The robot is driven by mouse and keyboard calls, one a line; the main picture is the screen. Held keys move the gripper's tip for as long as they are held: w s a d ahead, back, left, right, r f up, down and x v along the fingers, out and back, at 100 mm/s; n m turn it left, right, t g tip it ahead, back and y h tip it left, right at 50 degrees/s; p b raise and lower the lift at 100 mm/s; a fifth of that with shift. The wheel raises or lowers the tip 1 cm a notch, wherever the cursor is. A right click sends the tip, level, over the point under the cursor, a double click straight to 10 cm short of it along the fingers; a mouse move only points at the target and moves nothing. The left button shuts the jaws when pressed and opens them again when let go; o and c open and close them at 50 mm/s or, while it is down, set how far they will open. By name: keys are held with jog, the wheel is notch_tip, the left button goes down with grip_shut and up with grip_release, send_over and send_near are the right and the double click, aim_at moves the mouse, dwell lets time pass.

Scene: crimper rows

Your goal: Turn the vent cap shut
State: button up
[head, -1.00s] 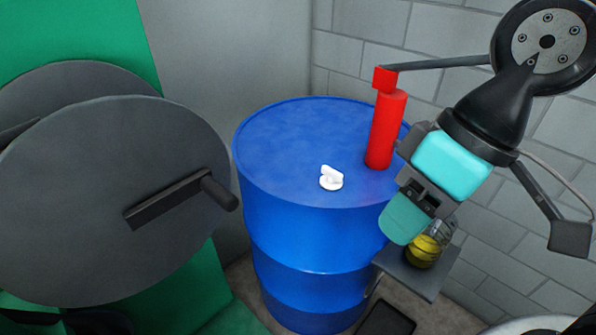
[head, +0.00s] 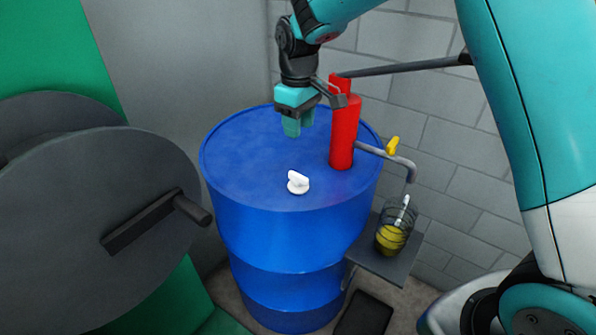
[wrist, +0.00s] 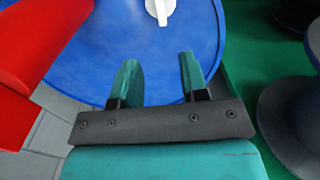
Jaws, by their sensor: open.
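The white vent cap (head: 298,182) sits on top of the blue drum (head: 240,160), toward its near side, with its raised grip fin standing up. It also shows at the top edge of the wrist view (wrist: 160,10), partly cut off. My gripper (head: 298,128) hangs over the drum top, behind and above the cap, apart from it. In the wrist view its two teal fingers (wrist: 160,75) are spread with nothing between them, and the cap lies beyond their tips.
A red pump (head: 343,135) stands on the drum, close right of my gripper, with a grey lever. A spout with a yellow tap (head: 392,146) reaches over a jar (head: 392,236) of yellow liquid on a small shelf (head: 385,260). Dark reels (head: 90,220) stand at left.

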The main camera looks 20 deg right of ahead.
aim_at(298, 175)
notch_tip(298, 175, down, 14)
jog(key=shift+f+p, duration=0.1)
jog(key=shift+p, duration=0.7)
jog(key=shift+c, duration=0.2)
grip_shut()
